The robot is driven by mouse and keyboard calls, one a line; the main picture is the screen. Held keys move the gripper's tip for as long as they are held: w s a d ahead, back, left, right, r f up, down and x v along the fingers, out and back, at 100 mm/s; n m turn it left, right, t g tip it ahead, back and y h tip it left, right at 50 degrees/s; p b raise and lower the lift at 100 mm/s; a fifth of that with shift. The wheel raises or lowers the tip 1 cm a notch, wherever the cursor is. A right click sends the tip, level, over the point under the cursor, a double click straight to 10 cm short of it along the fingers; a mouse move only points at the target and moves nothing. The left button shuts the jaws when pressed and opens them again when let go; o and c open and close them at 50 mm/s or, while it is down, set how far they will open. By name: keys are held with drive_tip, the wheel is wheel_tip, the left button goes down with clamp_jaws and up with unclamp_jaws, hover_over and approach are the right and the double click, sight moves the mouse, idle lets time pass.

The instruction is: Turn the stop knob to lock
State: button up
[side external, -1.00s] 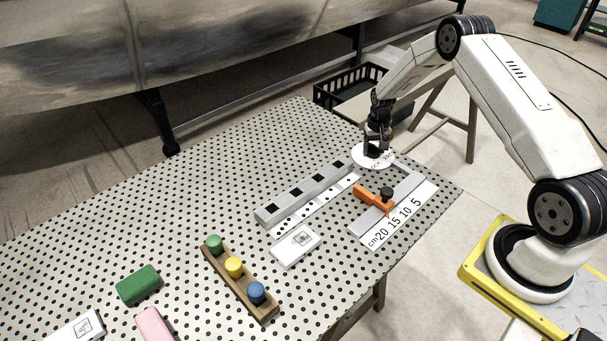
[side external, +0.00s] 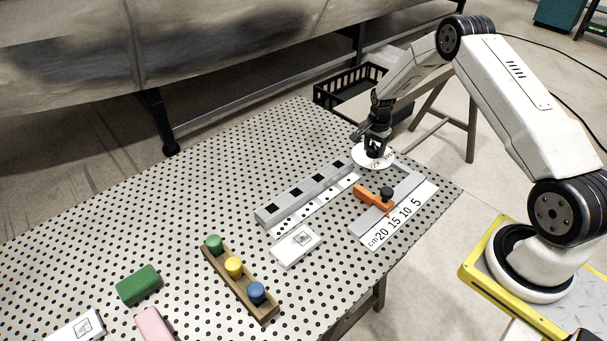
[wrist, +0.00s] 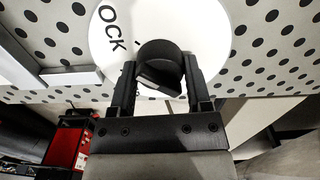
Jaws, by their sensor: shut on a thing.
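The stop knob is black and stands on a round white dial (side external: 361,158) at the far end of the table. In the wrist view the knob (wrist: 160,62) sits between my two fingers, and the letters "OCK" show on the dial (wrist: 205,25) to its left. My gripper (side external: 375,150) is shut on the knob; it also shows in the wrist view (wrist: 160,85). My fingers and wrist hide most of the knob in the side view. I cannot tell exactly where the knob points.
A grey rail with black squares (side external: 305,192) lies left of the dial. A wooden rack (side external: 240,284) holds green, yellow and blue pegs. A black crate (side external: 345,85) stands beyond the table.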

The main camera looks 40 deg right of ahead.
sight(375, 146)
drive_tip(key=shift+m, duration=0.5)
drive_tip(key=o, duration=1.3)
drive_tip(key=shift+r, duration=3.95)
